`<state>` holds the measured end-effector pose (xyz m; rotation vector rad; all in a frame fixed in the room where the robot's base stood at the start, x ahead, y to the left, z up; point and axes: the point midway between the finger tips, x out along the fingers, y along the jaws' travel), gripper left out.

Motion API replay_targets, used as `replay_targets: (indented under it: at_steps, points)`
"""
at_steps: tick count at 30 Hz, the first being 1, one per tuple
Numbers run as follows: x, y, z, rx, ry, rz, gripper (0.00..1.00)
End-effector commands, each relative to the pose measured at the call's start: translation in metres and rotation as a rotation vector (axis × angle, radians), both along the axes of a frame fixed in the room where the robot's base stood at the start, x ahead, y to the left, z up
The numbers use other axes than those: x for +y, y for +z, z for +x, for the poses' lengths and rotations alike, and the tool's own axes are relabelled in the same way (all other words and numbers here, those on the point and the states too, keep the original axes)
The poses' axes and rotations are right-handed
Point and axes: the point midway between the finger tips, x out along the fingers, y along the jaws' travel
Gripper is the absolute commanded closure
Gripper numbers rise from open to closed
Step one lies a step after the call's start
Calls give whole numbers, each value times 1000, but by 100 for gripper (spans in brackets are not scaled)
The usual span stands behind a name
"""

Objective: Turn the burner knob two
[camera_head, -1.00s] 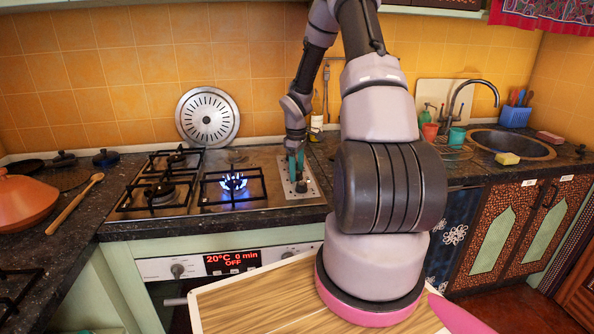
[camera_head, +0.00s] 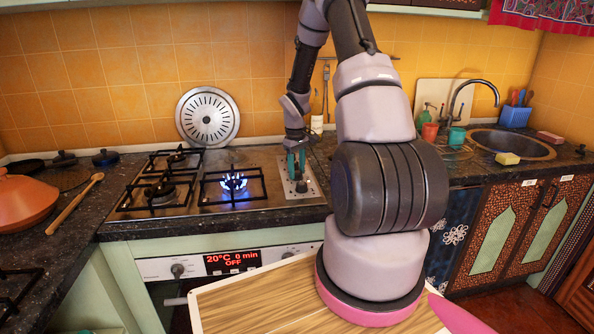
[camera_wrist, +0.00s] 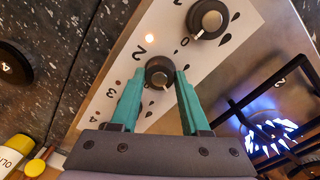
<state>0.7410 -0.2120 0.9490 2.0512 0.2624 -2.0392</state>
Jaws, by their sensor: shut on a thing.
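A dark round burner knob (camera_wrist: 159,72) with a light pointer stands on the light metal control panel (camera_wrist: 178,40) beside a "2" mark. My gripper (camera_wrist: 159,80) has its teal fingers on either side of this knob, shut on it. In the head view my gripper (camera_head: 296,163) points down at the control strip (camera_head: 312,190) right of the burners. The knobs are mostly hidden there. A second knob (camera_wrist: 208,19) sits above and to the right in the wrist view. The front burner (camera_head: 233,183) burns with a blue flame, which also shows in the wrist view (camera_wrist: 270,134).
A round metal plate (camera_head: 208,117) leans on the tiled wall. A wooden spoon (camera_head: 74,204) and a clay pot (camera_head: 24,201) lie left of the cooktop. The sink (camera_head: 510,145) is at the right.

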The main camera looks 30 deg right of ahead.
Motion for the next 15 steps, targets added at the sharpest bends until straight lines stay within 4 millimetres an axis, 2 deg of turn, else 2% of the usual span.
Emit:
replay_targets:
  at_steps: [15]
  points:
    - [0,1,1,-1,-492,-1,100]
